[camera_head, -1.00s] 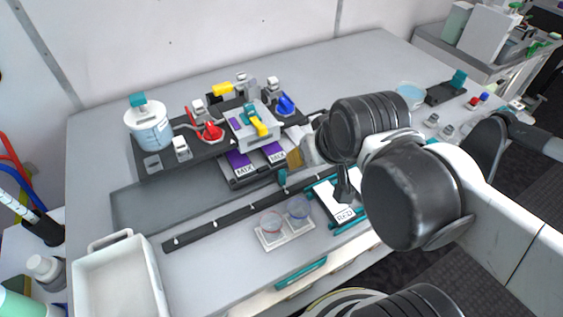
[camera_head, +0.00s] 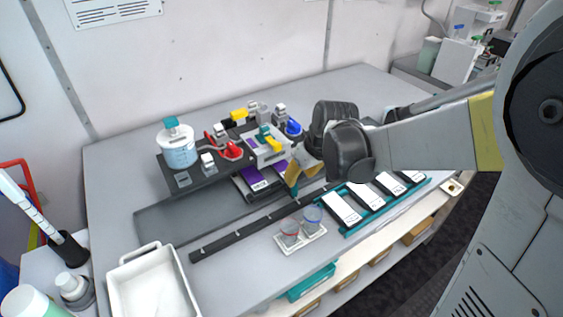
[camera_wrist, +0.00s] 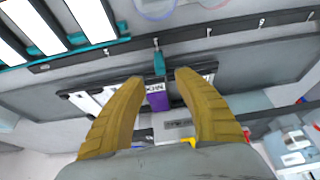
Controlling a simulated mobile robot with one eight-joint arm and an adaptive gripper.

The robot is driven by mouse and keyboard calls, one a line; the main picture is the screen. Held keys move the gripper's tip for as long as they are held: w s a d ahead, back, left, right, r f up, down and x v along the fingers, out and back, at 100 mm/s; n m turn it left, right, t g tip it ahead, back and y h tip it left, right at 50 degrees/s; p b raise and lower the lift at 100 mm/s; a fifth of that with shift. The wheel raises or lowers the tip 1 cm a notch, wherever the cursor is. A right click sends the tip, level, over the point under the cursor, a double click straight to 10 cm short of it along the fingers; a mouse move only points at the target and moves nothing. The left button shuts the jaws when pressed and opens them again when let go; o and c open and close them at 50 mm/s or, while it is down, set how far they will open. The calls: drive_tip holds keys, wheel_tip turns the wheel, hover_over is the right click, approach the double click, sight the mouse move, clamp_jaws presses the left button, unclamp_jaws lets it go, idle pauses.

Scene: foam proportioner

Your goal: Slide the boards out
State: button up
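Purple-labelled boards (camera_head: 256,181) lie side by side under the front of the device (camera_head: 266,147) on the bench. In the wrist view a purple board (camera_wrist: 158,98) with white lettering shows between my finger tips. My gripper (camera_head: 292,184) is over the bench in front of the right-hand board, pointing down. The wrist view shows my gripper (camera_wrist: 158,78) open, its tan fingers apart with no object clamped. A small teal piece (camera_wrist: 159,63) by the black rail also lies between the tips. The fingers hide part of the boards, and contact is unclear.
A black rail (camera_head: 228,238) runs along the bench before the device. A teal rack (camera_head: 385,212) with several white-topped boards stands right, beside a holder with two small cups (camera_head: 300,238). A white bin (camera_head: 155,285) is at the front left. A lidded jar (camera_head: 178,146) stands on the device's left.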

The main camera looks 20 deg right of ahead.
drive_tip(key=b+x, duration=0.1)
drive_tip(key=x, duration=0.5)
drive_tip(key=shift+b, duration=0.35)
drive_tip(key=shift+r, duration=0.1)
clamp_jaws()
